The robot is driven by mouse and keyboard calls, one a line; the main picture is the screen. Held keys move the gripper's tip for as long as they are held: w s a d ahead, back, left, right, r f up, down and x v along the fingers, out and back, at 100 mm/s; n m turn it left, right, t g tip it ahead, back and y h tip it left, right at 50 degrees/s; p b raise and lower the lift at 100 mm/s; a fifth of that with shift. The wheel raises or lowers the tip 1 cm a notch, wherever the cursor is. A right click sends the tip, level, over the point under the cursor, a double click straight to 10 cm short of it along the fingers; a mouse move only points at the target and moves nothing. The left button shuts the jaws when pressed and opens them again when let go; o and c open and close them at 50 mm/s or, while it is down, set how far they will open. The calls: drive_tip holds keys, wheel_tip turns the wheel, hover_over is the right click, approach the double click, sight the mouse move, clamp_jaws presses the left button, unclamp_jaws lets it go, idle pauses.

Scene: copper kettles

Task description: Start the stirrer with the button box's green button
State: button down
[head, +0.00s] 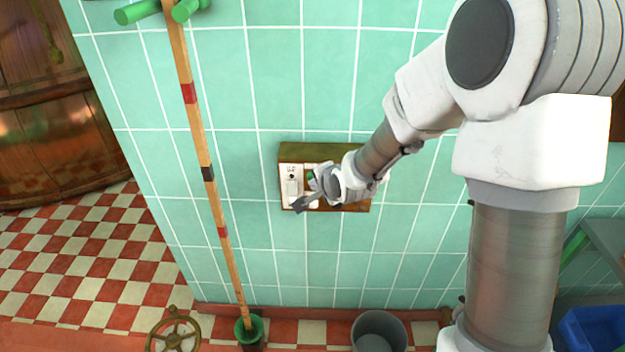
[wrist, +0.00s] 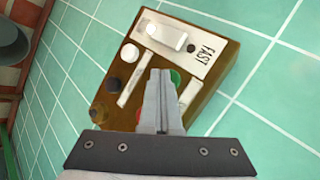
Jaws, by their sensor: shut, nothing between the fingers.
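The button box (head: 325,152) is a brown box with pale panels, fixed to the tiled wall; it also fills the middle of the wrist view (wrist: 222,104). Its green button (wrist: 176,77) shows just right of my fingertips, partly covered by them; a bit of green (head: 310,175) also shows in the head view. A red button (wrist: 139,115) shows left of the fingers, partly hidden. My gripper (wrist: 158,74) is shut and empty, with its fingers over the box face beside the green button. I cannot tell whether they touch the box.
The box also carries a white switch (wrist: 166,34), a "FAST" label (wrist: 203,55) and a dark round knob (wrist: 130,53). A banded wooden pole (head: 205,150) stands left of the box. A grey bucket (head: 379,330) and handwheel (head: 174,332) are below.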

drive_tip(key=shift+s, duration=0.8)
drive_tip(key=s, duration=0.5)
drive_tip(key=shift+a+b, duration=0.1)
drive_tip(key=shift+b, duration=0.3)
drive_tip(key=s+d+r+n+g+h+p, duration=0.1)
drive_tip(key=s+d+r+n+h+p, duration=0.15)
drive_tip(key=s+d+r, duration=0.35)
drive_tip(key=s+d+r+n+g+h+p, duration=0.1)
drive_tip(key=s+d+r+n+p, duration=0.2)
drive_tip(key=r, duration=0.6)
drive_tip(key=s+d+r+n, duration=0.2)
drive_tip(key=s+r+n, duration=0.1)
drive_tip(key=s, duration=0.4)
drive_tip(key=s+d+r+n+g+p, duration=0.1)
drive_tip(key=s+d+r+n, duration=0.1)
drive_tip(key=s, duration=0.5)
wheel_tip(320, 180, up, 3)
drive_tip(key=shift+d+f+n+g, duration=0.1)
drive_tip(key=shift+d+n+g, duration=0.2)
drive_tip(key=shift+n, duration=0.15)
